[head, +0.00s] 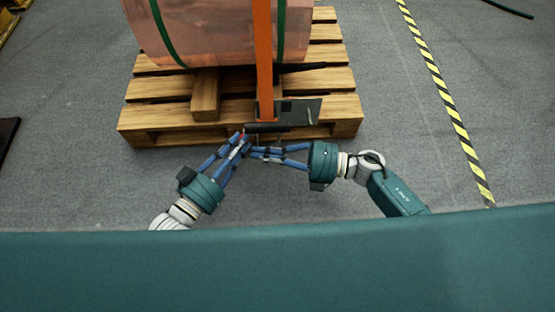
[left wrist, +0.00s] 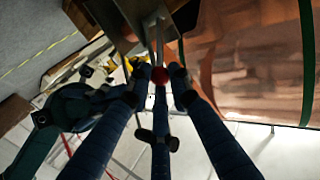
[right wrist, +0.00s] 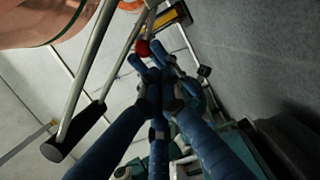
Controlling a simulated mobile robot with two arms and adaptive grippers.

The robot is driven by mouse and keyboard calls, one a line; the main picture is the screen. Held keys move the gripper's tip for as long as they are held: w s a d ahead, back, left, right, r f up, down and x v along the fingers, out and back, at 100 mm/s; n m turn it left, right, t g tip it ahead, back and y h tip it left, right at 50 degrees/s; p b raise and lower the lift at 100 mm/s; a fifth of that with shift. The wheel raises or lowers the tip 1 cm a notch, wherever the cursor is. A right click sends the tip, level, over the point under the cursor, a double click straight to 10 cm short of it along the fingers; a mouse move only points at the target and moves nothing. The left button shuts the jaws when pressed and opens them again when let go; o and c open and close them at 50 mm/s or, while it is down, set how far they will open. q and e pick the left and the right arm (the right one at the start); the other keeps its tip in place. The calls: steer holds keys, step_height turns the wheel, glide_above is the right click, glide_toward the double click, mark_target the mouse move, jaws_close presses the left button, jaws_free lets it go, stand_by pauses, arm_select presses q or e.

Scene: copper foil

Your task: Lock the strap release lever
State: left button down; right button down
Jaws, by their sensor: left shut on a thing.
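The release lever ends in a red knob (head: 243,137), at the left side of the dark strap tensioner (head: 300,111). The knob also shows in the left wrist view (left wrist: 160,75) and the right wrist view (right wrist: 142,47). My left gripper (head: 242,140) is shut on the knob, its blue fingers around it. My right gripper (head: 253,151) is just right of and below the knob, its fingertips close together. I see nothing held in it, and how far its fingers are closed is unclear. The tensioner's black handle grip (right wrist: 73,132) shows on metal rods in the right wrist view.
An orange strap (head: 263,60) runs over the copper foil roll (head: 215,35) down to the tensioner. The roll rests on a wooden pallet (head: 150,112). Green bands circle the roll. Yellow-black floor tape (head: 440,80) lies to the right.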

arm_select(q)
steer(key=shift+r, duration=0.3)
arm_select(e)
steer(key=shift+w+a, duration=0.4)
steer(key=shift+w, duration=0.15)
